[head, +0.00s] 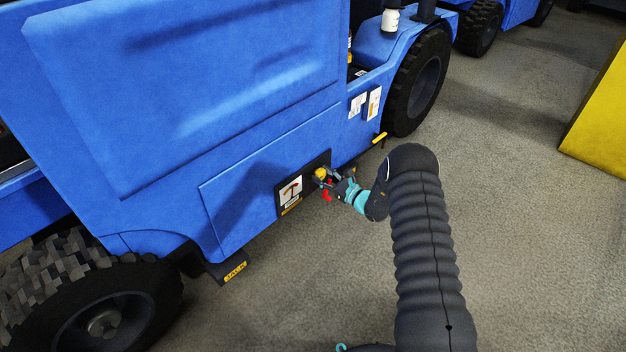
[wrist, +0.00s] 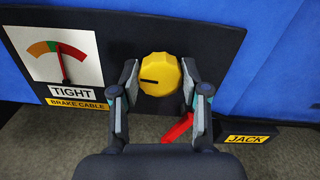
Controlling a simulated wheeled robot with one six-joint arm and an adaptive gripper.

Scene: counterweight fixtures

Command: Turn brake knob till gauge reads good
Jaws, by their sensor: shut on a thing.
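The yellow brake knob (wrist: 160,74) sits on a dark panel, and its black mark points left. My gripper (wrist: 158,80) has one finger on each side of the knob and is shut on it. In the head view, the knob (head: 321,174) and my gripper (head: 330,180) are small at the blue vehicle's side. The gauge (wrist: 55,55) is left of the knob. Its red needle leans slightly left of upright, its tip near the green band's right edge. The sign below it reads TIGHT, above a yellow BRAKE CABLE label (wrist: 77,104).
A red lever (wrist: 177,128) lies just below the knob, close to my right finger. A yellow JACK label (wrist: 247,139) is at lower right. The blue vehicle (head: 150,70) fills the left, with a yellow block (head: 600,125) at far right and clear floor between.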

